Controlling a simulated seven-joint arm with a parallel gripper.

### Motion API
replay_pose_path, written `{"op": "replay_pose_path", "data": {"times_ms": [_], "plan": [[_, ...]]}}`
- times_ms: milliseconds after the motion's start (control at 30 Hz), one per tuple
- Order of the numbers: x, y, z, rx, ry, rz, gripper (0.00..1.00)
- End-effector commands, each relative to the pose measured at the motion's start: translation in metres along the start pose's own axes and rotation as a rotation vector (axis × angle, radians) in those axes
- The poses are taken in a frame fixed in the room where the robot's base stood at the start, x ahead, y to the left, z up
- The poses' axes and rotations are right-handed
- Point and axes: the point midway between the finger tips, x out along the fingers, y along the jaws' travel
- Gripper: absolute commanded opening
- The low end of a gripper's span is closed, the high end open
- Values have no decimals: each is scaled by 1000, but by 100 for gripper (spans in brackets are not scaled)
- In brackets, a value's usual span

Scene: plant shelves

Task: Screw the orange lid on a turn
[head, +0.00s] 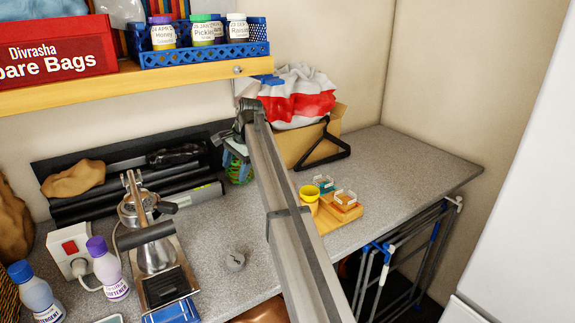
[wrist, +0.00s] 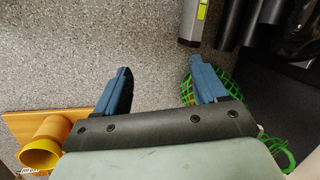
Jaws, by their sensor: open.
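In the head view, a small clear container with orange on it (head: 345,197) stands at the right of a wooden board (head: 338,219) on the grey counter. Whether the orange is a lid or contents is too small to tell. A similar teal one (head: 323,183) is behind it and a yellow cup (head: 309,194) is to its left. My gripper (head: 238,152) is well left of the board, over the back of the counter. In the wrist view my gripper (wrist: 160,66) is open and empty, its blue fingers wide apart. The orange container is not clearly visible there.
A green net item (wrist: 226,88) lies beneath my right finger. Dark rolls (head: 135,190) lie along the wall, left of my gripper. A black triangular frame (head: 325,150) and cardboard box (head: 296,145) stand behind the board. The shelf (head: 150,80) hangs above.

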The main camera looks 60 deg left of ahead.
Motion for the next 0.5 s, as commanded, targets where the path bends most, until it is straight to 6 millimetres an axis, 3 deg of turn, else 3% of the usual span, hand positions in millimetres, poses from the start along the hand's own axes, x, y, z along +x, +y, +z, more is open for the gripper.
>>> {"op": "replay_pose_path", "data": {"times_ms": [33, 300, 500], "plan": [[1, 3, -22, 75, 17, 25, 71], [2, 45, -131, 565, 145, 166, 71], [1, 68, -174, 783, 216, 215, 71]]}}
